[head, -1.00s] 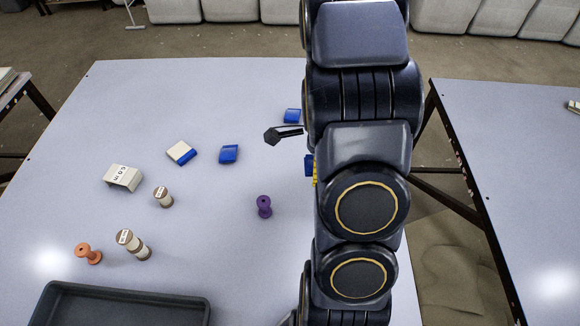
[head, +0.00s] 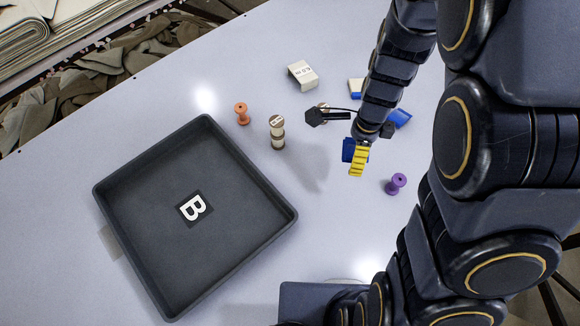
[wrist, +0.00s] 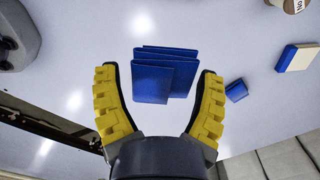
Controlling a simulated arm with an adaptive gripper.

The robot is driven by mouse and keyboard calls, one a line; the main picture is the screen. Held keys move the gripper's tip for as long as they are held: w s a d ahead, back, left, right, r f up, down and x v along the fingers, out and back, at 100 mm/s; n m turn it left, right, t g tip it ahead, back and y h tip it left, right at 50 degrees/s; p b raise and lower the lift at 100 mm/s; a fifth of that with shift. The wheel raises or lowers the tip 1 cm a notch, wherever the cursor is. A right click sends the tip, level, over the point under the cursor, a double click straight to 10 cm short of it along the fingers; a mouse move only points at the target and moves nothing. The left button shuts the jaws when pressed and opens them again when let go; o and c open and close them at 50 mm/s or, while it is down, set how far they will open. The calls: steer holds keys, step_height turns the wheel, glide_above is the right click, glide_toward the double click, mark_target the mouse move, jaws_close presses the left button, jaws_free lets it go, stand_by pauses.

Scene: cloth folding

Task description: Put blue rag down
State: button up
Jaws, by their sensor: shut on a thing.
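The blue rag (head: 347,150) is folded into flat layers. My gripper (head: 358,163), with yellow ridged fingers, is shut on it and holds it above the table, right of the tray. In the wrist view the rag (wrist: 165,75) sits between the two fingers of my gripper (wrist: 160,74). The fingers and wrist hide part of the rag in the head view.
A dark square tray (head: 108,200) marked B is empty at the left. An orange spool (head: 241,113) and a brown-and-cream spool (head: 277,132) stand near its right corner. A purple spool (head: 396,184), a white box (head: 303,74) and a white-and-blue block (head: 356,87) stand nearby.

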steer(key=s+a+n, duration=0.5)
steer(key=s+a, duration=0.3)
steer(key=a, duration=0.4)
steer(key=s+a+n, duration=0.5)
steer(key=s+a, duration=0.3)
steer(key=a, duration=0.3)
glide_above(194, 208)
step_height(194, 208, down, 10)
steer(key=shift+s+r, duration=0.1)
steer(key=shift+r, duration=0.1)
steer(key=shift+f, duration=1.55)
steer(key=shift+f, duration=0.15)
steer(key=o, duration=0.7)
